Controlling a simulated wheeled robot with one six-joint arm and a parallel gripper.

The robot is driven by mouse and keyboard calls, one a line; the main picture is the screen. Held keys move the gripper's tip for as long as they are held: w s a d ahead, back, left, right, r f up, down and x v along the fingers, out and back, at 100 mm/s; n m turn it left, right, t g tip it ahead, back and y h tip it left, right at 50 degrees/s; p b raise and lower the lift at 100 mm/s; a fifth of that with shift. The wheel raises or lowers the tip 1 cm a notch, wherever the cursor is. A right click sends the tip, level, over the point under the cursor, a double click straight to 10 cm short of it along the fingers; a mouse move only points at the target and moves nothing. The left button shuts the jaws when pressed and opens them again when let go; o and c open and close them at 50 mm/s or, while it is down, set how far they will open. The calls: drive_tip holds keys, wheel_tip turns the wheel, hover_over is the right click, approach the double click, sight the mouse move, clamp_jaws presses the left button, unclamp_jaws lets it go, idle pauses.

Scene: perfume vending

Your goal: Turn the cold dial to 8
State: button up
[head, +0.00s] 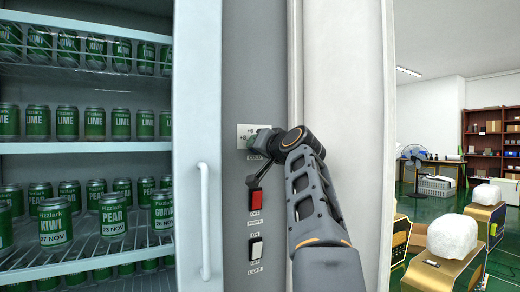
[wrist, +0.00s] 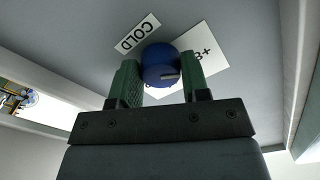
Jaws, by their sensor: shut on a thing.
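The cold dial is a round blue knob (wrist: 159,62) in the wrist view, with a small pale mark on its rim. My gripper (wrist: 158,78) is shut on it, one green finger on each side. A white number plate (wrist: 198,58) lies behind the dial and is partly covered; I cannot read which number the mark points at. A white COLD label (wrist: 137,33) is beside the dial. In the head view my gripper (head: 258,143) is at the plate (head: 243,132) on the grey panel, and hides the dial.
The glass-front cabinet at left holds several green cans (head: 55,222) and has a white handle (head: 204,220). A room with shelves opens at right.

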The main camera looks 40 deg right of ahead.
idle(0.4)
drive_tip(key=o, duration=0.9)
drive_tip(key=s+a+b, duration=0.1)
drive_tip(key=s+a, duration=0.1)
drive_tip(key=s, duration=1.1)
drive_tip(key=shift+s+b, duration=0.3)
drive_tip(key=shift+s, duration=0.05)
drive_tip(key=shift+d, duration=0.1)
